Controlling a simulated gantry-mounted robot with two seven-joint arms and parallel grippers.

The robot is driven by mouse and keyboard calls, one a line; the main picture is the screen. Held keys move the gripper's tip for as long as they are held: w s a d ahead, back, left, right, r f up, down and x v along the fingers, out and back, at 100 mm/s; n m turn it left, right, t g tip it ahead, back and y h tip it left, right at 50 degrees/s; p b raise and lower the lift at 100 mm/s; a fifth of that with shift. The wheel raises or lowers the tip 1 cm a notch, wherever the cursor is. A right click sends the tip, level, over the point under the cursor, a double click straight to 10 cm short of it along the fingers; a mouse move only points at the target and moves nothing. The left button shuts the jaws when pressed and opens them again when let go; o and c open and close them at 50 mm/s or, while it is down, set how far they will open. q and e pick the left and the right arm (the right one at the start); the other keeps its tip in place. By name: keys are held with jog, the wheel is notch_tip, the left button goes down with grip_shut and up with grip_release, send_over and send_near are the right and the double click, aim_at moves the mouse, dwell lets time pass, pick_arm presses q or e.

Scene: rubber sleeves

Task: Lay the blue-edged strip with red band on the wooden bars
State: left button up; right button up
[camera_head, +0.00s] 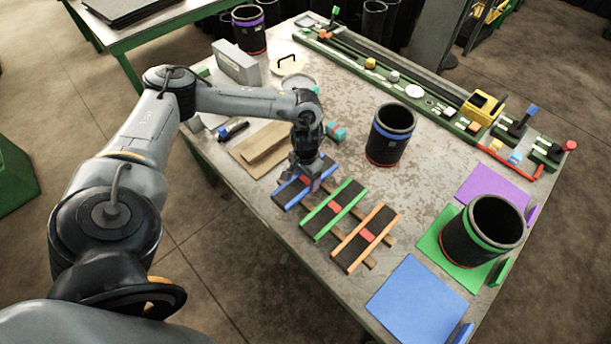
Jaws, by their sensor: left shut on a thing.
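The blue-edged strip (294,194) is dark with blue long edges, at the left end of a row of three strips. My left gripper (312,182) comes down from above and is shut on it near its middle. The gripper hides most of its red band. Wooden bars (369,262) run under the row, and their ends show beside the orange-edged strip. The blue-edged strip is over or on the left end of the bars; I cannot tell whether it touches them. My right gripper is not in view.
A green-edged strip (322,225) and an orange-edged strip (354,254) lie across the bars, each with a red band. A black sleeve with a blue ring (391,137) stands behind. A green-ringed sleeve (494,225) stands on a green mat (432,240). A blue mat (416,302) is bare.

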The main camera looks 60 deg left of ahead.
pick_arm(q)
jog(key=shift+f, duration=0.55)
jog(key=o, duration=1.2)
jog(key=shift+r, duration=0.15)
